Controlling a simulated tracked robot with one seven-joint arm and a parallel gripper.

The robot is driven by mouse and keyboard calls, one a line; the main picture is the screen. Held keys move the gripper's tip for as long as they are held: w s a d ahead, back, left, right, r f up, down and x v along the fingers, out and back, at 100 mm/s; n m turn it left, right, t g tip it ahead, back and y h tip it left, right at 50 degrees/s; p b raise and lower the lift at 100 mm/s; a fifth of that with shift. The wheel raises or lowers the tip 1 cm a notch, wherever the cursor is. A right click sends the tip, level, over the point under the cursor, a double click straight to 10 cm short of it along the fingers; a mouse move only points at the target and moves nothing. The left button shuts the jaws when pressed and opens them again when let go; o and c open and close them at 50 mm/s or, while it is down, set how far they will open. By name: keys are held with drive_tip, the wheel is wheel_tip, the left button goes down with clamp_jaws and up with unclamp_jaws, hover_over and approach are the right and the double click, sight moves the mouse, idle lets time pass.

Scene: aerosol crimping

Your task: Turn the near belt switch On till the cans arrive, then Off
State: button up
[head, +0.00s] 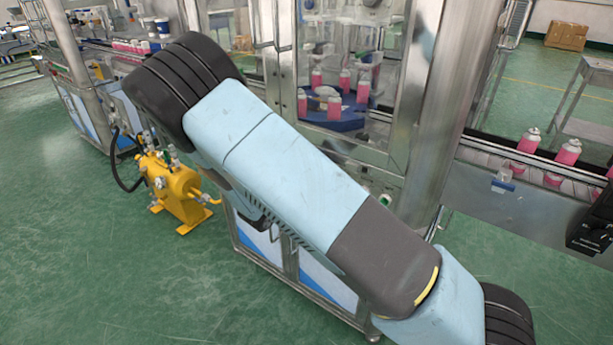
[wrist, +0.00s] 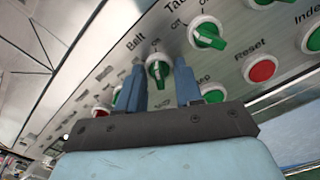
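The belt switch (wrist: 158,69) is a green knob with a white ring on a metal panel, under the label "Belt", in the wrist view. My gripper (wrist: 160,84) has its two blue fingers apart, one on each side of this knob. Whether either finger touches the knob is not clear, and its On or Off position is hard to read. In the head view, pink cans (head: 528,140) with white tops stand on the conveyor (head: 480,152) at the right. More pink cans (head: 345,80) stand on a blue turntable (head: 345,122) behind clear panels. My arm hides the gripper there.
Another green knob, the Table switch (wrist: 208,34), is close at upper right. A yellow pump unit (head: 172,188) stands on the green floor, which is open at left.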

drive_tip(key=v, duration=1.3)
drive_tip(key=shift+s+a, duration=0.25)
drive_tip(key=shift+s, duration=0.05)
drive_tip(key=s+d+r+m+g+y, duration=0.1)
drive_tip(key=s+d+r+m+g, duration=0.2)
drive_tip(key=d+r+m+g, duration=0.6)
drive_tip(key=s+d+r+m+g+y, duration=0.1)
drive_tip(key=s+d+r+m+g, duration=0.15)
drive_tip(key=d+r, duration=0.7)
drive_tip(key=s+d+r+m+t+y, duration=0.1)
drive_tip(key=s+d+r+m+y, duration=0.3)
drive_tip(key=s, duration=0.4)
drive_tip(key=s+d+r+m+t+y, duration=0.2)
drive_tip(key=s+d+r+m+y, duration=0.3)
drive_tip(key=s, duration=0.4)
drive_tip(key=shift+s+d+r+m, duration=0.25)
drive_tip(key=shift+d+r+m, duration=0.6)
drive_tip(key=shift+d+r, duration=0.4)
